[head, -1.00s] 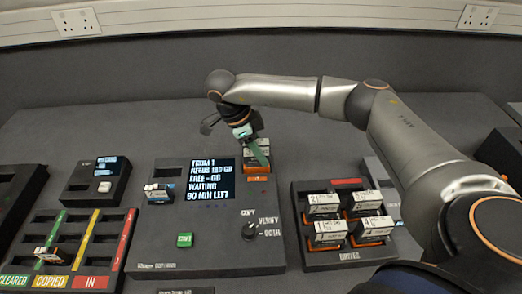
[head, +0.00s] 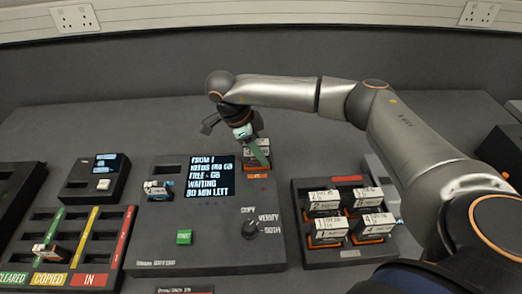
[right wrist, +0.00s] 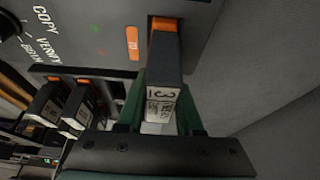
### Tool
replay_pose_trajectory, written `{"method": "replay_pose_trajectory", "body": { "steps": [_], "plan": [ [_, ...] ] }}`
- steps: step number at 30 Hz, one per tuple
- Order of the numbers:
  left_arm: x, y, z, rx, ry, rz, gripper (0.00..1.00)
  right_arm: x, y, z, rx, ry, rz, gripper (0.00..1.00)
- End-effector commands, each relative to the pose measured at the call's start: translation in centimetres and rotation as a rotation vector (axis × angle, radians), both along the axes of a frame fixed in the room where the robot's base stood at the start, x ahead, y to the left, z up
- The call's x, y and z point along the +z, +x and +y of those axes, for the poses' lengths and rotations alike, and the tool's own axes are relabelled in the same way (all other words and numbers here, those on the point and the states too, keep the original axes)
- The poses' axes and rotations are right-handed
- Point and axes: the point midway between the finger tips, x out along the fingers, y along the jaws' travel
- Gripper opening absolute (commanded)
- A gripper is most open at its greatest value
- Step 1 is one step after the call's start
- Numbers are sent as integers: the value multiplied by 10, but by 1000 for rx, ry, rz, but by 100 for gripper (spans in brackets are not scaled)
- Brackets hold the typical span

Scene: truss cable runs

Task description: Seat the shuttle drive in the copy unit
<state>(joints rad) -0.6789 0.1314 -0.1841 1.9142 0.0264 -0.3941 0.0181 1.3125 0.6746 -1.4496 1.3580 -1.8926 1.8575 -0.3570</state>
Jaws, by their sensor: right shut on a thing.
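The copy unit (head: 210,250) is a dark console with a lit screen, a green button and a knob. My right gripper (head: 252,143) is at its upper right corner, shut on a dark drive with a white label and orange end, the shuttle drive (head: 258,157). In the right wrist view the drive (right wrist: 164,70) stands between the green fingers (right wrist: 163,115), its orange end at the console beside the orange "TO" label (right wrist: 132,43). I cannot tell how deep it sits. Another drive (head: 158,190) is at the copy unit's left side. My left gripper is not in view.
A dark tray (head: 345,255) with several labelled drives stands right of the copy unit. A sorting rack (head: 120,238) with green, yellow and red strips and one drive (head: 48,253) stands left. A small screen box (head: 80,190) is behind it. The back of the table is clear.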

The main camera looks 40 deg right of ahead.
Motion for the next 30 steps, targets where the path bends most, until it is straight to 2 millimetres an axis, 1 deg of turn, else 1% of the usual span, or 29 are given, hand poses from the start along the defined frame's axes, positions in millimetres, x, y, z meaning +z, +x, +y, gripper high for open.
{"method": "replay_pose_trajectory", "body": {
  "steps": [12, 13, 22, 27, 28, 30],
  "plan": [
    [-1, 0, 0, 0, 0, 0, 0, -1, 0, 0, 0, 0, -1, 0],
    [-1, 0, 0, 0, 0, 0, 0, -1, 0, 0, 0, 0, -1, 36],
    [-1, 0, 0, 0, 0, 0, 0, -1, 0, 0, 0, 0, -1, 70],
    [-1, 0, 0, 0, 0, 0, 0, -2, 0, 0, 0, 0, 0, 70],
    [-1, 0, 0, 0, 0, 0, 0, -2, 0, 0, 1, -1, 1, 72],
    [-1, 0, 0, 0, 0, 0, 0, -2, 0, 0, 1, -1, 1, 80]
  ]
}}
